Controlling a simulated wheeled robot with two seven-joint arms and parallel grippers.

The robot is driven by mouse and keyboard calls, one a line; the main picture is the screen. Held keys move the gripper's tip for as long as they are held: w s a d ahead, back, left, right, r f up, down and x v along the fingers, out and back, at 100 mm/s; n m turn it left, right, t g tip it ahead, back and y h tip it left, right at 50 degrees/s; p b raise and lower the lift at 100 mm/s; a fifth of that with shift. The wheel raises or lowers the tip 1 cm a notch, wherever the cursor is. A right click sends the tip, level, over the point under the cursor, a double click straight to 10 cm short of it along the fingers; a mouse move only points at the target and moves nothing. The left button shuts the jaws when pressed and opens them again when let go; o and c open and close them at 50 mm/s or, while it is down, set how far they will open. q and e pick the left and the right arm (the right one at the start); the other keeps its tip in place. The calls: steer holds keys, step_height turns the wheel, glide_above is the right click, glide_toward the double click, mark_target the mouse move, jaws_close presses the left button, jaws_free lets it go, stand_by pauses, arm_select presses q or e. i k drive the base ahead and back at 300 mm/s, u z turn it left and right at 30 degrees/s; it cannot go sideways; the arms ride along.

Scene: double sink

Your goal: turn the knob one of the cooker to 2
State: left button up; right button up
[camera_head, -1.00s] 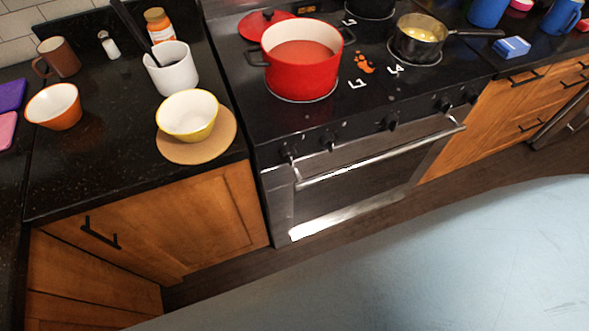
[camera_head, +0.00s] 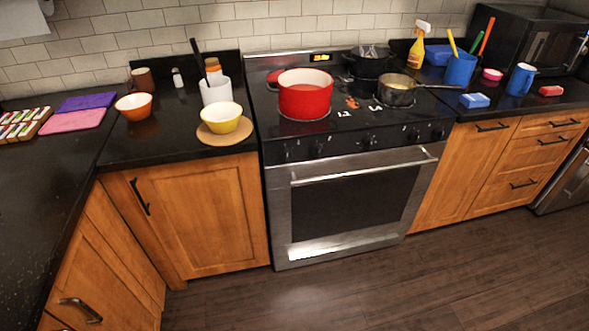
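The cooker (camera_head: 352,200) stands in the middle of the head view, with a black top and a steel oven door. A row of dark knobs runs along its front edge. The leftmost knob (camera_head: 283,155) is at the left end, and another knob (camera_head: 318,149) is to its right. Further knobs (camera_head: 367,143) (camera_head: 414,135) sit toward the right end. The small markings by the knobs are too small to read for settings. A red pot (camera_head: 304,97) stands on the front left burner. Neither of my grippers is in view.
A saucepan (camera_head: 396,95) and a black pot (camera_head: 370,64) stand on other burners. A yellow bowl (camera_head: 221,121) on a round board is left of the cooker. Wooden cabinets (camera_head: 200,220) flank the cooker. The wooden floor (camera_head: 400,280) before it is clear.

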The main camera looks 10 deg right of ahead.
mark_target(286, 155)
steer(key=z, duration=0.75)
steer(key=i, duration=1.25)
steer(key=u, duration=0.3)
